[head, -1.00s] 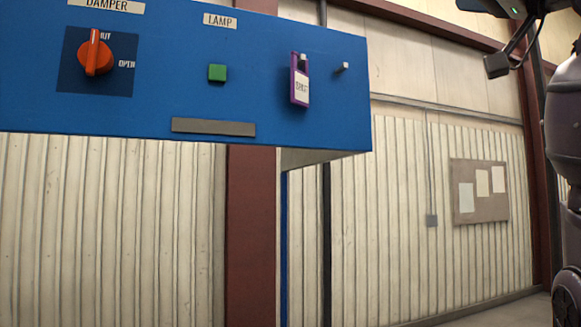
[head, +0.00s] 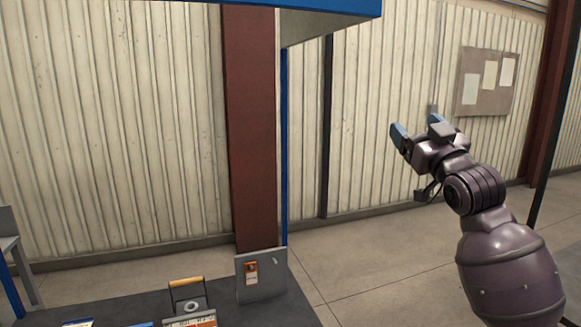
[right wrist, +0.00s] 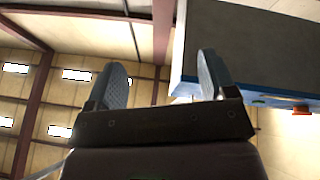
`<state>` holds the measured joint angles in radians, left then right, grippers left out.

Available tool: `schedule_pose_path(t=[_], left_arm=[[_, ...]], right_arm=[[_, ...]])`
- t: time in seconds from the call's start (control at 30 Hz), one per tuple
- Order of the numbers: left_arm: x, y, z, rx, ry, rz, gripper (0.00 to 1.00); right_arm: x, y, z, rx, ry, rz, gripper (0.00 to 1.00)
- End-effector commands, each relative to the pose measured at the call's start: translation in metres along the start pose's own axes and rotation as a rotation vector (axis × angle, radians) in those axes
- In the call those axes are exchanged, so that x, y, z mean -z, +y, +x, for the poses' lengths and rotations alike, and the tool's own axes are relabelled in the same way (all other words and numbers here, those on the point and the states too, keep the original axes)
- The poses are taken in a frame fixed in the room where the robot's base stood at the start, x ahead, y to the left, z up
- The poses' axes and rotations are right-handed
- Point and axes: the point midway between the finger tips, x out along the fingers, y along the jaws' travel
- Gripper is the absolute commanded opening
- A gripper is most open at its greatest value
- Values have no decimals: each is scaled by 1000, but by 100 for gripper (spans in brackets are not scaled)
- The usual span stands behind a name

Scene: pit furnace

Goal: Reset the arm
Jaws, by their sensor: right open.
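My right gripper (head: 418,133) is raised at the right of the head view, in front of the corrugated wall. Its two blue-grey fingers stand apart with nothing between them. In the right wrist view the open fingers (right wrist: 165,80) point up toward the roof, clear of any object. My left gripper is in neither view.
A dark bench top (head: 225,308) lies at the bottom, with a grey upright plate (head: 262,280) bearing a tag and a yellow-handled item (head: 187,292). The blue panel's underside (head: 330,22) overhangs above; it also shows in the right wrist view (right wrist: 185,60). Floor at right is clear.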

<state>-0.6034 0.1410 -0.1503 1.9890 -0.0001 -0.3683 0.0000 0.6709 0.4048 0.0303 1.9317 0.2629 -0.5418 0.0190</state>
Motion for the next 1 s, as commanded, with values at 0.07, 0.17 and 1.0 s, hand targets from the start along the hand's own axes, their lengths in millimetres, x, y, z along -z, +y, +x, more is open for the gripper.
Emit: schedule_pose_path(t=[0.07,0.17,1.0], left_arm=[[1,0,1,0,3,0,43],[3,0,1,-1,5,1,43],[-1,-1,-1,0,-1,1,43]], right_arm=[[-44,-8,-22,-8,-50,-11,77],[-91,-18,-50,-17,-106,-26,77],[-351,-118,-417,-64,-771,73,77]])
